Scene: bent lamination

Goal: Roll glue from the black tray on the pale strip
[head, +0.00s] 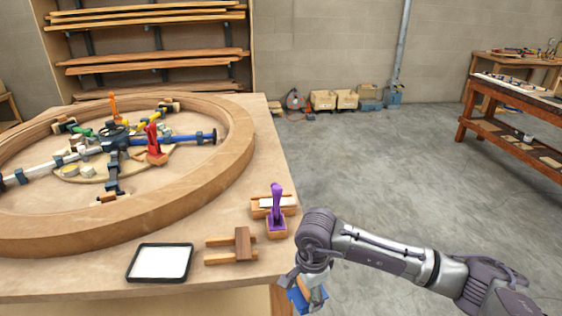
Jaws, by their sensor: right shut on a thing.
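The black tray (131,275) lies near the front edge of the table, with a flat white layer inside it. My right gripper (310,287) is low, just off the table's right front corner, and to the right of the tray. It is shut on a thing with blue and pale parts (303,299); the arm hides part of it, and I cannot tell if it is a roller. I cannot make out the pale strip for certain. My left gripper is not in view.
A large curved wooden ring (205,180) with clamps in several colours fills the table's left and middle. A purple-handled tool (277,205) stands by a small wooden holder (258,212). A wooden fork-shaped block (243,245) lies right of the tray. The floor (400,170) at right is clear.

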